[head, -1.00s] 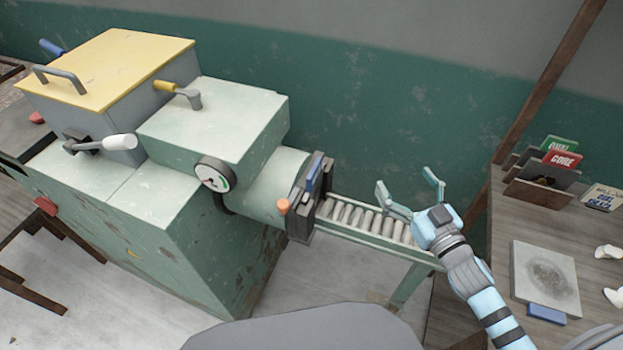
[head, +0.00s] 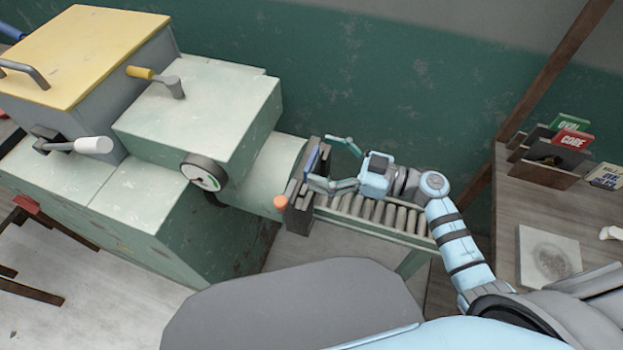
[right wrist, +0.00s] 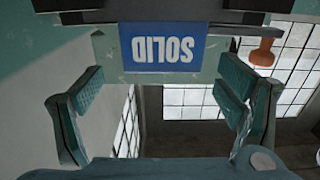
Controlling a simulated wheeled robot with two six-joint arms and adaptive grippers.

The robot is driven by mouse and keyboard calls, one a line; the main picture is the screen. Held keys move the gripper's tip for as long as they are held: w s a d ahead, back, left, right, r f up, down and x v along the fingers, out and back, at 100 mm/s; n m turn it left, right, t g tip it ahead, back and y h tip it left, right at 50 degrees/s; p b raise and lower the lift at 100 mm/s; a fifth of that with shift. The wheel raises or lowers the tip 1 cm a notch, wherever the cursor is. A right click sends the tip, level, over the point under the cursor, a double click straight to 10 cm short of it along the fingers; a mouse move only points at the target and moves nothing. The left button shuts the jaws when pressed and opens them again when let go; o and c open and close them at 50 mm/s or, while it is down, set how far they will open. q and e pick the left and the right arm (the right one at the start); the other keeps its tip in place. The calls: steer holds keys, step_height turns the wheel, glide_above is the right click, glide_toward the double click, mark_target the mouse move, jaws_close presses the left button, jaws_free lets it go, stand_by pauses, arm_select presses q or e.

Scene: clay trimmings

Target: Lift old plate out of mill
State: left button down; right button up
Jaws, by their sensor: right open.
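The old plate shows as a blue edge (head: 311,157) upright in the dark frame at the mouth of the green mill (head: 265,185). In the right wrist view its blue label (right wrist: 162,46) reads SOLID upside down, on a pale green panel. My right gripper (head: 322,162) is open and empty, just to the right of the plate and facing it. In the right wrist view its two green fingers (right wrist: 160,88) stand apart, one on each side below the label. No contact with the plate is visible. My left gripper is not in view.
An orange knob (head: 280,201) sits at the mouth's front side. A roller conveyor (head: 375,212) runs right from the mouth, under my right arm.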

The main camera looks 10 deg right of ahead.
steer(key=x, duration=0.3)
steer(key=shift+s+f, duration=0.1)
steer(key=c, duration=1.8)
steer(key=shift+c, duration=1.3)
